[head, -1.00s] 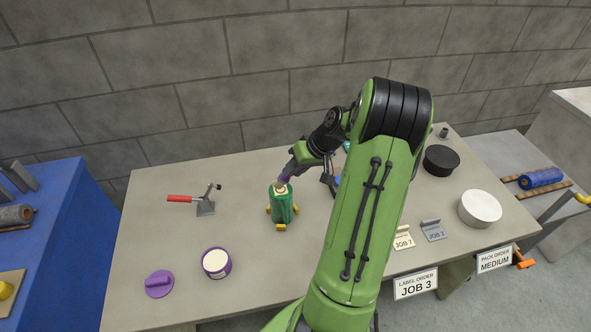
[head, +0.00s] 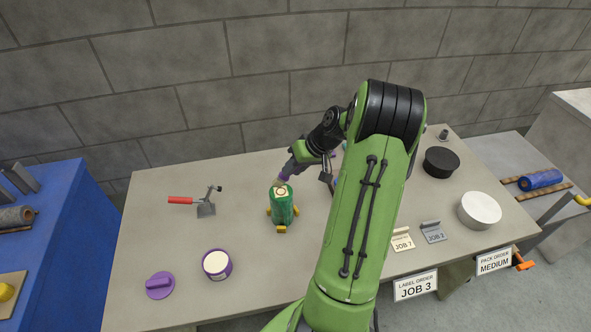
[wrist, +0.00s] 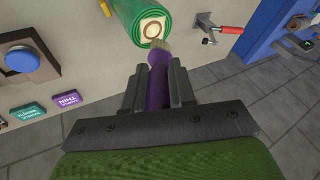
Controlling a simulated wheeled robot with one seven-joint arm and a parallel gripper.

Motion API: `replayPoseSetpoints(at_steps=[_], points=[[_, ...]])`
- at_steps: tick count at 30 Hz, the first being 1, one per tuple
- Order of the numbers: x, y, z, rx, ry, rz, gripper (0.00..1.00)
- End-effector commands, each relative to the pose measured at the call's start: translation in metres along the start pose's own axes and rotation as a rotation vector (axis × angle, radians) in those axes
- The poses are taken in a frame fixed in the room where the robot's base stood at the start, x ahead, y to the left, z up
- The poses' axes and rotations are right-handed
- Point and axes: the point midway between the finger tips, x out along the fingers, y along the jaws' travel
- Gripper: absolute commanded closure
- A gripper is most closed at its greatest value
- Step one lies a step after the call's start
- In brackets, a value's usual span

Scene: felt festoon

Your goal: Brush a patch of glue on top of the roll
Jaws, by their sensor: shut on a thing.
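The green roll (head: 283,210) stands upright on the table between yellow feet. A pale squarish patch with a brown ring shows on its top (head: 281,191); I cannot tell how much of it is glue. The roll's top also shows in the wrist view (wrist: 131,12). My gripper (wrist: 158,82) is shut on the purple handle of a brush (wrist: 158,88). The brush's pale bristles are at the edge of the roll's top, beside the patch; I cannot tell whether they touch. An open purple pot (head: 217,264) with pale contents stands at the front left.
A purple lid (head: 159,285) lies left of the pot. A red-handled tool (head: 190,200) lies at the back left. A black round tin (head: 441,161), a white round tin (head: 480,209) and label holders (head: 402,240) are at the right. The table's middle left is clear.

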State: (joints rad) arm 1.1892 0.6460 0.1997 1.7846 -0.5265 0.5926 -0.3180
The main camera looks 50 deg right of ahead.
Motion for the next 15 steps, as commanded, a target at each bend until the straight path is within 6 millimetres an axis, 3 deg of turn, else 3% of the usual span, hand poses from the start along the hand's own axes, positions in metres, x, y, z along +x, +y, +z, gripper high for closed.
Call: replayPoseSetpoints(at_steps=[15], points=[[-0.002,-0.003,0.011,0.0,0.0,-0.001,1.0]])
